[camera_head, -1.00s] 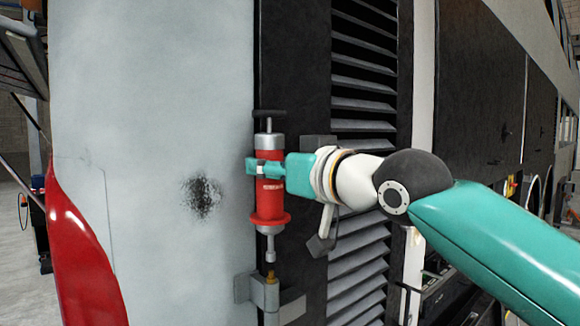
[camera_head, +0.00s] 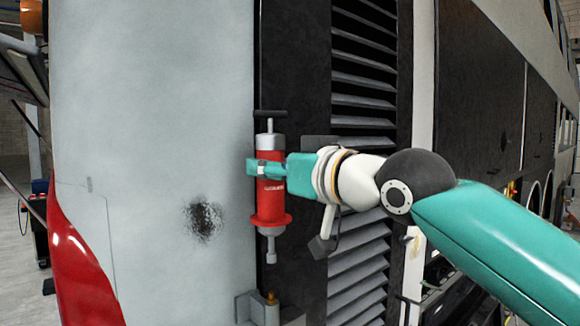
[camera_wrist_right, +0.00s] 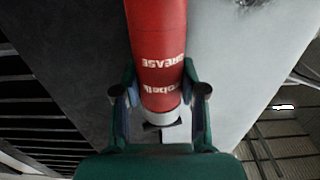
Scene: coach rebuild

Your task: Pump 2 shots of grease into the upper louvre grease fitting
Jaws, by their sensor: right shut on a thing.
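My right gripper (camera_head: 268,168) is shut on the red grease gun (camera_head: 270,198) and holds it upright, T-handle (camera_head: 270,114) at the top and nozzle (camera_head: 271,256) pointing down. In the right wrist view the two fingers (camera_wrist_right: 160,95) clasp the red barrel (camera_wrist_right: 158,45), which carries white lettering. The brass-tipped grease fitting (camera_head: 271,297) sits on a grey bracket (camera_head: 246,308) below the nozzle. A visible gap separates the nozzle from the fitting. My left gripper is out of view.
Slatted louvres (camera_head: 362,140) run down the dark panel right of the gun. A pale coach panel (camera_head: 150,130) with a dark smudge (camera_head: 204,220) lies to the left. A red curved body part (camera_head: 82,270) is at the lower left.

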